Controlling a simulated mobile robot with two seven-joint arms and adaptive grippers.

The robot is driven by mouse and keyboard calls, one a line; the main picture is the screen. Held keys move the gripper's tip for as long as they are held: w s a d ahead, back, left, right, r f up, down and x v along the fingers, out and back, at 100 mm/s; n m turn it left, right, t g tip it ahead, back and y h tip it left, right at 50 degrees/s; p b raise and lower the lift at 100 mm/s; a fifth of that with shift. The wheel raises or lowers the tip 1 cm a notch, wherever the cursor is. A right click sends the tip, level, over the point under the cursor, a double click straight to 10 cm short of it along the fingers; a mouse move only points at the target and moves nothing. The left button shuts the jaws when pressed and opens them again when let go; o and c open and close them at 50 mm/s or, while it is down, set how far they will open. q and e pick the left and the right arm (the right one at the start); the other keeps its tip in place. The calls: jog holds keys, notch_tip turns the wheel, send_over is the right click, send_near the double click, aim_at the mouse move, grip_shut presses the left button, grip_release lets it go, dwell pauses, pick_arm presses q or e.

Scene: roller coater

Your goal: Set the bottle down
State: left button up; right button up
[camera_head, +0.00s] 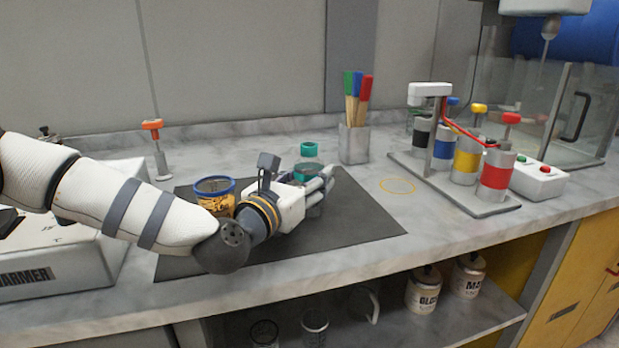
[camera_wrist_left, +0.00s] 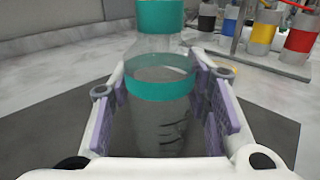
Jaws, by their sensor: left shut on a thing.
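The bottle is clear glass with a teal cap and a teal band; its cap (camera_head: 308,149) shows above my left gripper in the head view. My left gripper (camera_head: 318,188) is shut on the bottle, over the dark mat (camera_head: 352,225). In the left wrist view the bottle (camera_wrist_left: 160,110) stands upright between the purple-padded fingers of my left gripper (camera_wrist_left: 165,105). Its base is hidden, so I cannot tell whether it touches the mat. My right gripper is not in view.
A blue-rimmed container (camera_head: 215,186) stands on the mat left of the gripper. A holder with coloured-handled sticks (camera_head: 354,143) stands behind. A yellow ring (camera_head: 397,186) marks bare counter right of the mat. A rack of coloured cans (camera_head: 466,161) stands further right.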

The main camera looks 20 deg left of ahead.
pick_arm(q)
jog(key=shift+f, duration=0.1)
jog(key=o, duration=1.1)
jog(key=shift+r, duration=0.35)
jog(key=s, duration=0.4)
jog(key=s+a, duration=0.1)
jog(key=s, duration=0.3)
jog(key=s+a, duration=0.1)
jog(key=s, duration=0.3)
jog(key=shift+a+f+p, duration=0.15)
jog(key=shift+f+p, duration=0.05)
jog(key=shift+p, duration=0.15)
jog(key=shift+w, duration=0.1)
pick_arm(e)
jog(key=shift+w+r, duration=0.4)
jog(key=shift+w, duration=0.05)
pick_arm(q)
jog(key=shift+f, duration=0.1)
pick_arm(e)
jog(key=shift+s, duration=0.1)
